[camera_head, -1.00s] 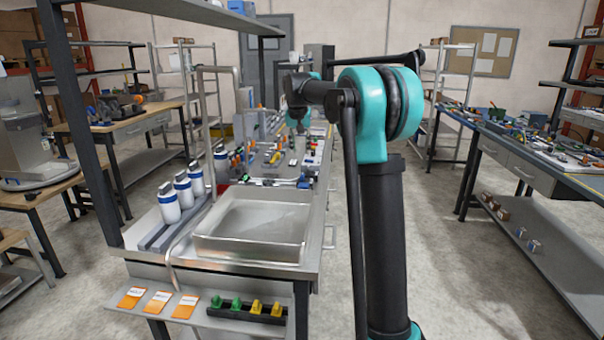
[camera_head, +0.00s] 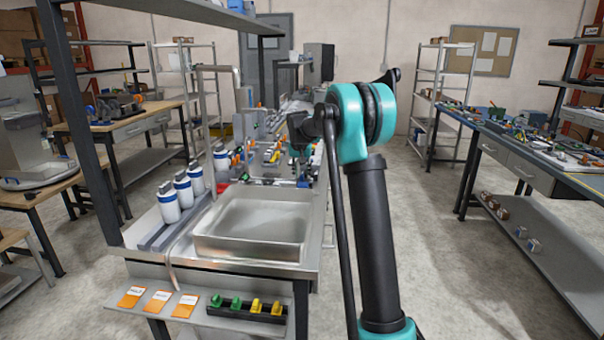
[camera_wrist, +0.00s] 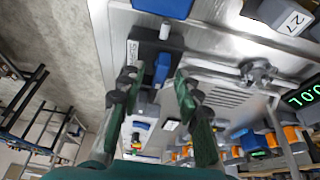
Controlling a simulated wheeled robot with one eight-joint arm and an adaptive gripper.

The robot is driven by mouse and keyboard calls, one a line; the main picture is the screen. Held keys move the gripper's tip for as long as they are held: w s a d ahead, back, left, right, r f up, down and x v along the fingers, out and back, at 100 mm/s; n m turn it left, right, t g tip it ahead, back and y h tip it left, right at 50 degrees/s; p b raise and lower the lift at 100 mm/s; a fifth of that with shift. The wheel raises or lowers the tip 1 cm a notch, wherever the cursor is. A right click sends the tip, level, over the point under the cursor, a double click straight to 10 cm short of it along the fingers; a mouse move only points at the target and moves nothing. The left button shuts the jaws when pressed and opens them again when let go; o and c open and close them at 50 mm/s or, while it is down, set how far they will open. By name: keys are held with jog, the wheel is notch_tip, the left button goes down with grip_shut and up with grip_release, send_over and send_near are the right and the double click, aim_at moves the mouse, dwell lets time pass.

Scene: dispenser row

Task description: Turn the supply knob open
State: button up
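In the wrist view a blue knob (camera_wrist: 162,68) stands on a dark block with a small white label, whose lettering is hard to read; I take it as the supply knob. My gripper (camera_wrist: 154,82) is open, with one finger on each side of the knob's near end. The gap between the fingers looks empty, and I cannot tell whether either finger touches the knob. In the head view the end of my arm is low over the bench, and the knob cannot be made out there.
A grey star-shaped handle (camera_wrist: 258,72) sits to the right of the knob. A green-digit display (camera_wrist: 304,93) is at the right edge. In the head view a steel tray (camera_head: 252,252) and white-and-blue bottles (camera_head: 184,190) stand on the near bench. The floor right of it is clear.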

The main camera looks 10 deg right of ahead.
grip_shut()
jog(key=shift+n, duration=0.3)
jog(key=n+y, duration=0.1)
jog(key=n, duration=0.2)
jog(key=shift+d+n+y, duration=0.15)
jog(key=shift+n+y, duration=0.15)
jog(key=n+y, duration=0.1)
jog(key=n, duration=0.3)
jog(key=shift+w+d+n+y, duration=0.1)
jog(key=shift+d+n+y, duration=0.05)
jog(key=shift+n+y, duration=0.2)
jog(key=n, duration=0.2)
jog(key=n+g+y, duration=0.1)
jog(key=n, duration=0.1)
jog(key=shift+y, duration=0.25)
jog(key=shift+w+d+n+g+y, duration=0.15)
jog(key=shift+n+g, duration=0.35)
jog(key=shift+n, duration=0.75)
jog(key=shift+a+n+g+y, duration=0.15)
jog(key=shift+n+g, duration=0.35)
jog(key=shift+n, duration=0.7)
jog(key=shift+d, duration=0.1)
